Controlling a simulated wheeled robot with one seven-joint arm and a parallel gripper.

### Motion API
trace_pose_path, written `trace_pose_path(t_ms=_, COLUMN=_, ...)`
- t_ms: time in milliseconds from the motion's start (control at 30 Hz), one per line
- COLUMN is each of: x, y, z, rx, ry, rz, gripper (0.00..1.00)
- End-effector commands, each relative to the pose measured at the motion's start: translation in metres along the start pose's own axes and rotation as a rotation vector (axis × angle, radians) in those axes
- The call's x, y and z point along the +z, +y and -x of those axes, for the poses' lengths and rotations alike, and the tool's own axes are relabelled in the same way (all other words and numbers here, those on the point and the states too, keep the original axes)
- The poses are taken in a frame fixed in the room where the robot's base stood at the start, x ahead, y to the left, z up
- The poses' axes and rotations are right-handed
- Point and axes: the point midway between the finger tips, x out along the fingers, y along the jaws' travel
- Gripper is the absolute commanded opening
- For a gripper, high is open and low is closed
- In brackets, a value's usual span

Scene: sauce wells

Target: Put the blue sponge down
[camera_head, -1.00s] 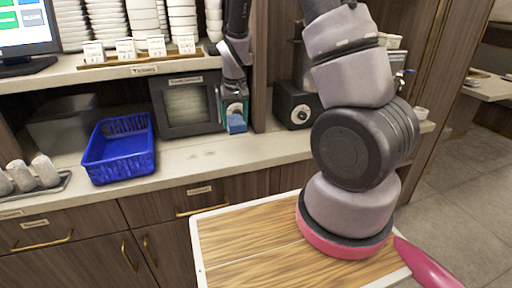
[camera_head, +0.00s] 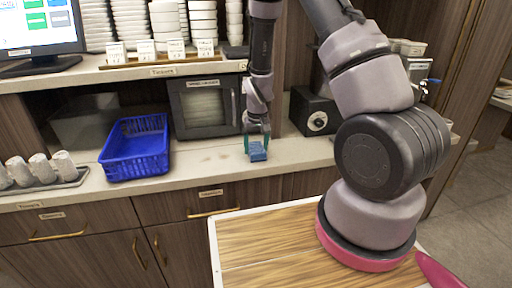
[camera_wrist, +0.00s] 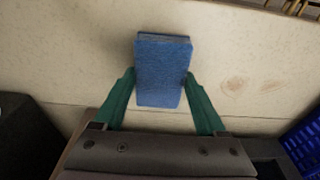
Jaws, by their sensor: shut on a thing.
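The blue sponge (camera_head: 257,151) is between the green fingertips of my gripper (camera_head: 257,139), low over the pale counter (camera_head: 205,160) in the head view. In the wrist view the sponge (camera_wrist: 163,72) is a blue block with a darker edge on its far side. The two green fingers of my gripper (camera_wrist: 161,88) press on its left and right sides. Whether the underside of the sponge touches the counter cannot be told.
A blue basket (camera_head: 136,150) stands on the counter to the left. Behind are a dark box with a window (camera_head: 206,107) and a black box with a dial (camera_head: 314,115). A tray of cups (camera_head: 44,172) sits at far left. The counter around the sponge is clear.

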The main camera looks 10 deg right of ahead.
Motion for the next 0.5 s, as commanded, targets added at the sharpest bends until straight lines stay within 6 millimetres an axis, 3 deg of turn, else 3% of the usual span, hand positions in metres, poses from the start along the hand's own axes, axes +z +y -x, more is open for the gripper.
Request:
trace_pose_path(t_ms=233, x=0.0005, y=0.0, z=-0.0025, rx=0.0, ry=-0.001, rz=0.0, gripper=0.0)
trace_pose_path(t_ms=267, x=0.0006, y=-0.0001, z=-0.0029, rx=0.0, ry=-0.001, rz=0.0, gripper=0.77)
trace_pose_path(t_ms=300, x=0.0005, y=-0.0002, z=-0.0026, rx=0.0, ry=-0.001, rz=0.0, gripper=0.93)
trace_pose_path(t_ms=333, x=0.0005, y=-0.0002, z=-0.0025, rx=0.0, ry=-0.001, rz=0.0, gripper=1.0)
trace_pose_path(t_ms=500, x=0.0004, y=-0.0001, z=-0.0023, rx=0.0, ry=-0.001, rz=0.0, gripper=1.0)
